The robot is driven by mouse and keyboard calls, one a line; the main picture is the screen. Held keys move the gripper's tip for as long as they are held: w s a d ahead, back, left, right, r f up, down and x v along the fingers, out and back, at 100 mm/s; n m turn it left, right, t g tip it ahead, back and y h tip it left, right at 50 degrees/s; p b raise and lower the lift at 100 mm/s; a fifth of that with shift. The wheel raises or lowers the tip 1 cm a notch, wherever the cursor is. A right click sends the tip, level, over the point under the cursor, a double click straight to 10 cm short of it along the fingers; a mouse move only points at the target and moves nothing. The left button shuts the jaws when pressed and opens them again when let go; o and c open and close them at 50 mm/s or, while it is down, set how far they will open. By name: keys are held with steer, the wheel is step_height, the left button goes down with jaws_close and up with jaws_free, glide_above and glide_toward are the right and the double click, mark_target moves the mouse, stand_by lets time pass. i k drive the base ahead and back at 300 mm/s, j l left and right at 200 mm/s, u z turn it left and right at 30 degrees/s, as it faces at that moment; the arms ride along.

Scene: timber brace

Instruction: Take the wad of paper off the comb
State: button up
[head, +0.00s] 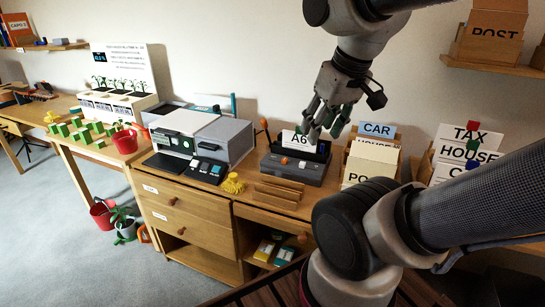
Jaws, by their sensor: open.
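A white wad of paper marked "A6" (292,141) stands upright at the back of a dark grey machine (292,169) on the wooden desk. The machine has an orange knob on its front and looks like the one that carries the comb. The comb itself is too small to make out. My gripper (326,128) is open and empty, with its fingers pointing down, just above and to the right of the paper. The fingers partly overlap the machine's top in the picture. I cannot tell whether they touch the paper.
Wooden slats (278,191) lie in front of the machine. A grey printer-like device (205,135) and a yellow object (233,184) are to the left. Sorters with cards, one marked "CAR" (377,130), stand close on the right. A wall shelf (495,67) is above right.

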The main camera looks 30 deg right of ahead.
mark_target(295, 140)
steer(key=i+j+z, duration=0.25)
steer(key=z, duration=0.2)
steer(key=i+j+z, duration=0.3)
steer(key=z, duration=0.15)
steer(key=i+j+z, duration=0.15)
steer(key=j+z, duration=0.3)
